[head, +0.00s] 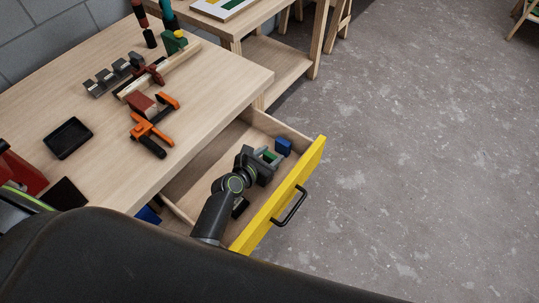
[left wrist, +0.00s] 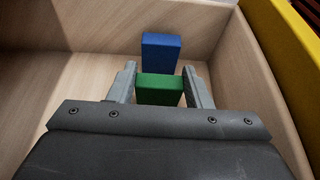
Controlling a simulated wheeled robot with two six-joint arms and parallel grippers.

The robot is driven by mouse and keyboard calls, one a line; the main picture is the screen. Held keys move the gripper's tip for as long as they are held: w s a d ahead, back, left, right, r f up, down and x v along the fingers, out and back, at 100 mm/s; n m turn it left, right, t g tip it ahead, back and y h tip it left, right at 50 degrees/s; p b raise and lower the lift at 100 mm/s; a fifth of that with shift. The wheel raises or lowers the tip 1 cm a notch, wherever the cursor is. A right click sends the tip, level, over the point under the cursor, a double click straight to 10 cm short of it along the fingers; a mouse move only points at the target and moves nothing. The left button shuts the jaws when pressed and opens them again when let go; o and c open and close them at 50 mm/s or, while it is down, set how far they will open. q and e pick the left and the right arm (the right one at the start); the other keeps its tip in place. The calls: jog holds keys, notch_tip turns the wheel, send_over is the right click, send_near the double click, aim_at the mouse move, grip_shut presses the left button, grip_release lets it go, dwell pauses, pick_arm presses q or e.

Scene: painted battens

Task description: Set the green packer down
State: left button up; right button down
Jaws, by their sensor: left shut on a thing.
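The green packer (left wrist: 160,90) is a small green block between the fingers of my left gripper (left wrist: 160,84), inside the open drawer. In the head view the green packer (head: 268,156) shows at the fingers of my left gripper (head: 266,159), which reaches down into the drawer (head: 207,166). The gripper is shut on it. Whether the packer touches the drawer floor I cannot tell. A blue block (left wrist: 162,53) stands just beyond it, near the drawer's far end; it also shows in the head view (head: 283,146). My right gripper is not in view.
The drawer has a yellow front (head: 302,183) with a black handle (head: 290,206). On the bench (head: 100,144) lie an orange clamp (head: 152,131), a black tray (head: 68,138) and a batten (head: 170,66). The drawer floor left of the gripper is clear.

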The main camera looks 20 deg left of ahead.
pick_arm(q)
jog(key=o, duration=1)
jog(key=shift+r, duration=0.15)
jog(key=p+v, duration=0.1)
jog(key=v, duration=1.1)
